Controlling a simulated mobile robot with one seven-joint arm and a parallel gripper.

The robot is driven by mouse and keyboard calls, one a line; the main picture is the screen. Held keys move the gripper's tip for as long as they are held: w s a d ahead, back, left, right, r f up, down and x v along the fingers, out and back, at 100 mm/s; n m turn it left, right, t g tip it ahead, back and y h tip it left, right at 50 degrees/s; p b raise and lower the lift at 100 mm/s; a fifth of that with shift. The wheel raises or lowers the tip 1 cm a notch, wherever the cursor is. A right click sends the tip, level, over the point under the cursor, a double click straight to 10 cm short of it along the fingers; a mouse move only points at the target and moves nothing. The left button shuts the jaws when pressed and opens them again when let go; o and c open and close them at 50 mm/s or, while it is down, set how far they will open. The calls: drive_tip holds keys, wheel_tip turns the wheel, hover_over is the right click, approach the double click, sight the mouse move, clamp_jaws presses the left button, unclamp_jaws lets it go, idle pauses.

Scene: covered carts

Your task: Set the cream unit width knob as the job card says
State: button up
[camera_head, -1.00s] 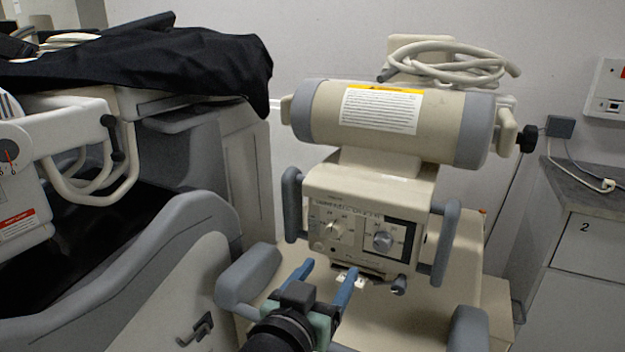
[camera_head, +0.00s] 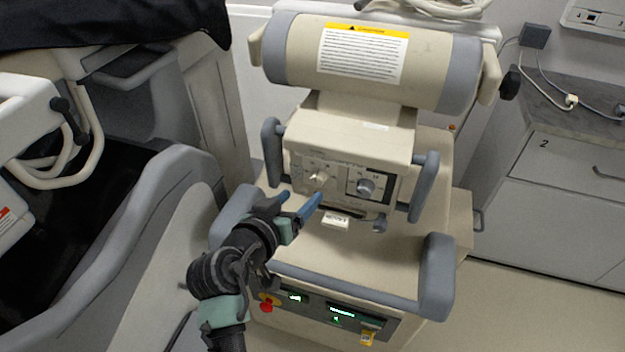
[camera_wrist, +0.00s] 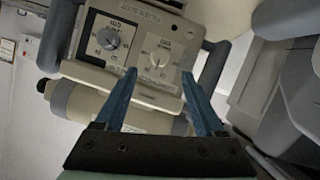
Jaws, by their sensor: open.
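The cream unit (camera_head: 350,135) carries a front panel with two dials. The left dial has a cream knob (camera_head: 318,178), and the right dial has a grey-blue knob (camera_head: 365,187). Which one is the width knob cannot be read. In the wrist view the panel is turned over: the grey-blue knob (camera_wrist: 109,38) is at left and the cream knob (camera_wrist: 160,57) is ahead between my fingers. My gripper (camera_head: 301,197) is open and empty, just below and in front of the cream knob, apart from it. A small white card (camera_head: 335,220), its print unreadable, lies below the panel.
Grey handles (camera_head: 424,187) flank the panel, and a grey rail (camera_head: 345,288) runs below it. A red button (camera_head: 266,307) and lit green displays (camera_head: 341,311) sit lower down. A black-draped cart stands left; a grey cabinet (camera_head: 570,160) stands right.

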sight(316, 182)
drive_tip(key=x, duration=0.8)
drive_tip(key=shift+a+r, duration=0.1)
clamp_jaws()
